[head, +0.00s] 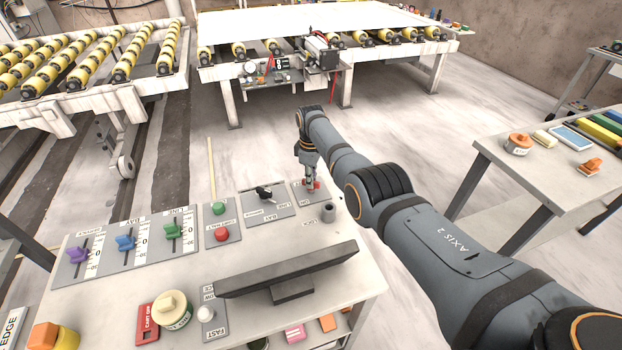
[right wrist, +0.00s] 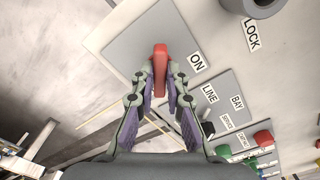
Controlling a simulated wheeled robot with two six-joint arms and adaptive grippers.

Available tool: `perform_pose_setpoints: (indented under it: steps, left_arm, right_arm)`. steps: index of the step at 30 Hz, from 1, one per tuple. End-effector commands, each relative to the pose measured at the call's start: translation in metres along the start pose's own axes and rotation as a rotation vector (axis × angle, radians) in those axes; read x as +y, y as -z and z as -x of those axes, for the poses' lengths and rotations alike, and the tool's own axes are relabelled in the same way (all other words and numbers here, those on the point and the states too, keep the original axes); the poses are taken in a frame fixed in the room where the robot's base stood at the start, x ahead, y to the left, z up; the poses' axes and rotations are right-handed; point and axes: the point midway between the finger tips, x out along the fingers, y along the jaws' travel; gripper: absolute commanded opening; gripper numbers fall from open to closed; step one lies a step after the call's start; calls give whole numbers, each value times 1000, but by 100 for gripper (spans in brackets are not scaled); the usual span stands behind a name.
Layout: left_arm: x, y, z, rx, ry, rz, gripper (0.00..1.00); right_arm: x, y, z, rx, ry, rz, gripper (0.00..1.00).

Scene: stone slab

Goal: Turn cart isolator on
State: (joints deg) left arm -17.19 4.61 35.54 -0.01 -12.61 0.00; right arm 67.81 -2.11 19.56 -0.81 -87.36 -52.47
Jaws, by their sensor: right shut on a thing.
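The isolator's red handle (head: 316,185) sits on a grey plate (head: 303,198) at the far right corner of the console. In the right wrist view the red handle (right wrist: 160,66) stands between my fingertips, beside an "ON" label (right wrist: 197,62). My right gripper (head: 311,180) reaches down from above and is shut on the handle; its fingertips (right wrist: 160,76) press on both sides of it. The fingers partly hide the handle in the head view. A red "CART ON" tag (head: 146,322) lies at the console's front. My left gripper is not in view.
A grey cylinder (head: 328,211) by a "LOCK" label stands close to the isolator. A black selector (head: 264,192), green and red buttons (head: 220,234) and colored sliders (head: 124,243) run leftward. A dark screen (head: 285,270) stands in front. Roller tables (head: 250,75) are behind.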

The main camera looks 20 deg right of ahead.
Motion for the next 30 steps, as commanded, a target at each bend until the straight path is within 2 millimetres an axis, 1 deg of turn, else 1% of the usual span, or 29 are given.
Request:
perform_pose_setpoints:
  steps: [18,24,30]
  left_arm:
    - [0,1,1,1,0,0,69]
    - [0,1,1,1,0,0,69]
    - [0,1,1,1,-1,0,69]
  right_arm:
    - [0,0,-1,-1,2,-575,0]
    - [0,0,-1,-1,1,-729,0]
    - [-1,0,-1,-1,1,-841,0]
